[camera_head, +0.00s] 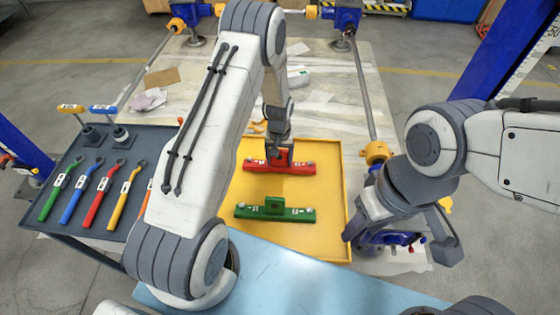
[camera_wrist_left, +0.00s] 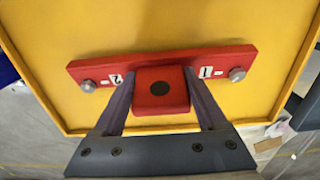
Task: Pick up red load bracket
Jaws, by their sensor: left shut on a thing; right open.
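The red load bracket (camera_head: 298,168) lies in the yellow tray (camera_head: 332,222), toward its far side. In the left wrist view the bracket (camera_wrist_left: 222,62) is a long red bar with a raised red block at its middle and a bolt near each end. My left gripper (camera_head: 281,152) reaches down from above with its fingers on both sides of the block. In the left wrist view the left gripper (camera_wrist_left: 160,98) is shut on that block. My right gripper (camera_head: 440,245) is empty and apart, right of the tray; its fingers are hard to make out.
A green bracket (camera_head: 274,209) lies nearer in the yellow tray. A dark tool tray (camera_head: 75,215) with several coloured wrenches stands at the left. Blue screw jacks (camera_head: 347,17) and steel rods (camera_head: 362,85) stand around the pale floor sheet. A light blue surface (camera_head: 290,285) is in front.

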